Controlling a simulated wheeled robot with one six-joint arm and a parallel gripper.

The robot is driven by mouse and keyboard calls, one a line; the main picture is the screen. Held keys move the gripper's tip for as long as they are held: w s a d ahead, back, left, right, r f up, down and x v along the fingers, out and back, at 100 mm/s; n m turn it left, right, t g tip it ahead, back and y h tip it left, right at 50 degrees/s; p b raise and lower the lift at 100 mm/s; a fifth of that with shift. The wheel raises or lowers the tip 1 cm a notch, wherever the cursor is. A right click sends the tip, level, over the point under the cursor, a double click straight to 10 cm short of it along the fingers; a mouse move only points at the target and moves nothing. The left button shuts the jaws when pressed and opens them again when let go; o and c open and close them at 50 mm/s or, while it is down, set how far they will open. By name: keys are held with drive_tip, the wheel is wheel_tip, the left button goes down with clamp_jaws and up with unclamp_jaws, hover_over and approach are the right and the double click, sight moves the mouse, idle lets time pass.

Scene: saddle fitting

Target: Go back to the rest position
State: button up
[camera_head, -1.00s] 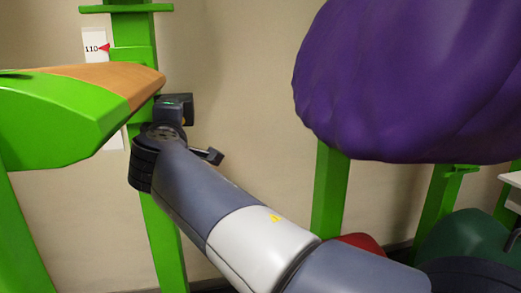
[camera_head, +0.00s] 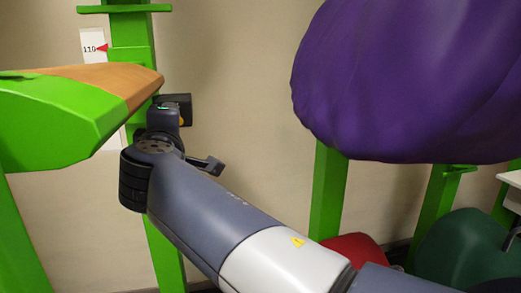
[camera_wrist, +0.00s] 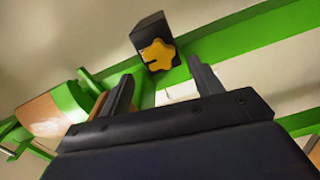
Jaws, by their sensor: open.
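My gripper (camera_wrist: 160,70) is open and empty in the wrist view, with its two dark fingers apart. A black block with a yellow star-shaped knob (camera_wrist: 157,54) on a green bar (camera_wrist: 228,40) shows beyond the fingertips, apart from them. In the head view my arm reaches up to the left, and its wrist is in front of a green post (camera_head: 129,32). The black block (camera_head: 180,104) shows just above the wrist. Only a dark part of my gripper (camera_head: 208,165) shows there, to the right of the wrist; its fingertips cannot be made out.
A green beam with a brown end (camera_head: 110,77) juts in at the left, close to my wrist. A large purple saddle-like shape (camera_head: 410,75) hangs at the upper right on green posts (camera_head: 330,190). Red (camera_head: 352,250) and dark green (camera_head: 465,250) shapes are lower right.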

drive_tip(key=v, duration=0.6)
drive_tip(key=w+a+n+p, duration=0.2)
drive_tip(key=w+n+p, duration=0.9)
drive_tip(key=n+p, duration=0.8)
drive_tip(key=p, duration=0.5)
drive_tip(key=shift+a, duration=0.25)
drive_tip(key=shift+f+n, duration=0.1)
drive_tip(key=shift+n, duration=0.2)
drive_tip(key=shift+d, duration=0.1)
